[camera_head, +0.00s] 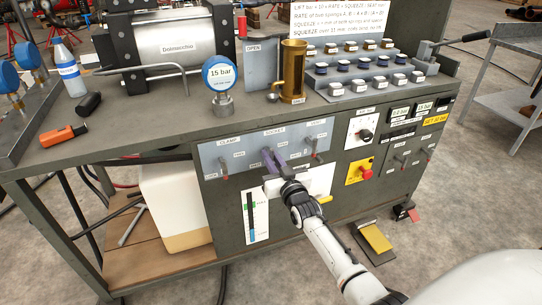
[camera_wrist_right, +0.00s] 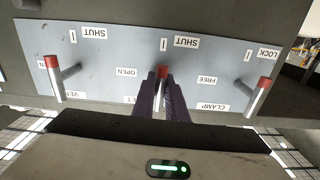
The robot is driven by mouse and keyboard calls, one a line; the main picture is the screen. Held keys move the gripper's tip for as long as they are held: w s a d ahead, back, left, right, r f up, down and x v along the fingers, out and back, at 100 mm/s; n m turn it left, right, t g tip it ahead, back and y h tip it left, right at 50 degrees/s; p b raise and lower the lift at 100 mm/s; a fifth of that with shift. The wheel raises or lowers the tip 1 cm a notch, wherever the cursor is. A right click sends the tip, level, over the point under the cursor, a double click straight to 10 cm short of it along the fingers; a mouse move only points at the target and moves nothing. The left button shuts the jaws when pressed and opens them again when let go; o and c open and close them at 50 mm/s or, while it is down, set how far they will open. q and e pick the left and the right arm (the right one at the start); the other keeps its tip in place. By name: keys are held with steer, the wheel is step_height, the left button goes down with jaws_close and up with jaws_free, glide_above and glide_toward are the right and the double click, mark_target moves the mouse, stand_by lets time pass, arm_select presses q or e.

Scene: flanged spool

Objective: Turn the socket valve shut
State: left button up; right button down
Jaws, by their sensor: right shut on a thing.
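The socket valve is the middle lever on the grey valve panel (camera_head: 235,158), under the SOCKET label. In the right wrist view, where labels are upside down, its red-tipped handle (camera_wrist_right: 163,74) stands between the two purple fingers of my right gripper (camera_wrist_right: 162,92). In the head view the right gripper (camera_head: 271,158) reaches the panel from the front and its fingers cover most of the lever. It is shut on the handle. SHUT and OPEN labels lie beside the lever. My left gripper is not in view.
The clamp lever (camera_wrist_right: 257,97) and vent lever (camera_wrist_right: 55,80) flank the socket lever closely. A gauge reading 15 bar (camera_head: 220,76), a brass cylinder (camera_head: 292,72) and a steel cylinder (camera_head: 172,45) stand on the bench. A red button (camera_head: 367,173) is right of the panel.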

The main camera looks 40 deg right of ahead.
steer(key=shift+m, duration=0.8)
steer(key=c, duration=1.8)
jaws_free()
steer(key=p+v, duration=0.2)
steer(key=v, duration=0.8)
steer(key=shift+s, duration=0.15)
steer(key=shift+a, duration=0.15)
